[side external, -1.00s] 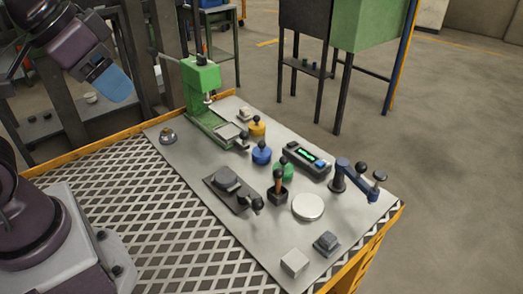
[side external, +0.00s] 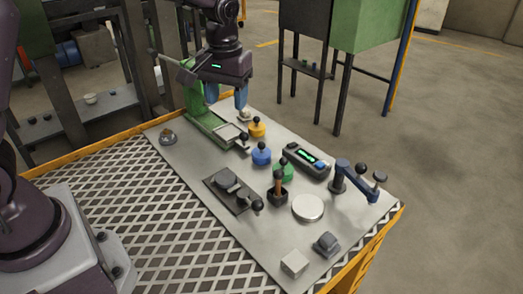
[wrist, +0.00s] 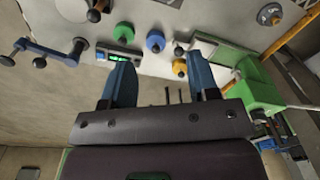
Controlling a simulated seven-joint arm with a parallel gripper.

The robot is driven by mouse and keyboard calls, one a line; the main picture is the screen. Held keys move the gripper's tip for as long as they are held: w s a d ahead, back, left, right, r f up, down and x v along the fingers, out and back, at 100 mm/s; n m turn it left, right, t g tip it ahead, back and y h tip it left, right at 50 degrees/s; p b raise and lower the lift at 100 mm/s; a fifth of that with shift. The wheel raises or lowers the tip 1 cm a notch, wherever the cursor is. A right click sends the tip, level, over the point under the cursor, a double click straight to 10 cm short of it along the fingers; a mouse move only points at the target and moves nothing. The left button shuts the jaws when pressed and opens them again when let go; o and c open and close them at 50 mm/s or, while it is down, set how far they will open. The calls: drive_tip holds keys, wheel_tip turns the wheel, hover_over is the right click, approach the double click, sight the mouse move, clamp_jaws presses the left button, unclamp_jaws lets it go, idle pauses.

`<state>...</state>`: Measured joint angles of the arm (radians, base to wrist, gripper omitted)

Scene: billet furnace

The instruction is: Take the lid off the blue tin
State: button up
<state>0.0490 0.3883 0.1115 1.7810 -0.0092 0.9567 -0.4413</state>
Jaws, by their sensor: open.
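The blue tin (side external: 261,157) stands on the grey board, with a blue lid topped by a dark knob (side external: 262,146). It stands between a yellow tin (side external: 257,130) and a green tin (side external: 284,171). The wrist view also shows the blue tin (wrist: 155,41), beyond the fingertips. My gripper (side external: 226,95) is open and empty, held above the back of the board near the green press. Its two blue fingers (wrist: 160,75) are spread apart in the wrist view. The gripper is apart from the blue tin, up and behind it.
The green press (side external: 203,92) stands tall at the back left. A display box (side external: 306,160) and a blue crank arm (side external: 357,178) stand right of the tins. A dark holder (side external: 278,195) with an upright handle is in front. Bare board (side external: 180,150) lies at left.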

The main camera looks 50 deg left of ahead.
sight(262, 143)
drive_tip(key=w+a+f+n+y, duration=0.1)
drive_tip(key=w+f+n, duration=0.2)
drive_tip(key=w+n, duration=0.25)
drive_tip(key=w+a+f+n, duration=0.1)
drive_tip(key=w+f+n, duration=0.3)
drive_tip(key=w, duration=0.3)
drive_tip(key=shift+n, duration=0.25)
drive_tip(key=f, duration=0.4)
drive_tip(key=a+f, duration=0.1)
drive_tip(key=f, duration=0.7)
drive_tip(key=shift+s+a+f, duration=0.15)
drive_tip(key=shift+s+f, duration=0.05)
drive_tip(key=shift+f, duration=0.1)
drive_tip(key=c, duration=1)
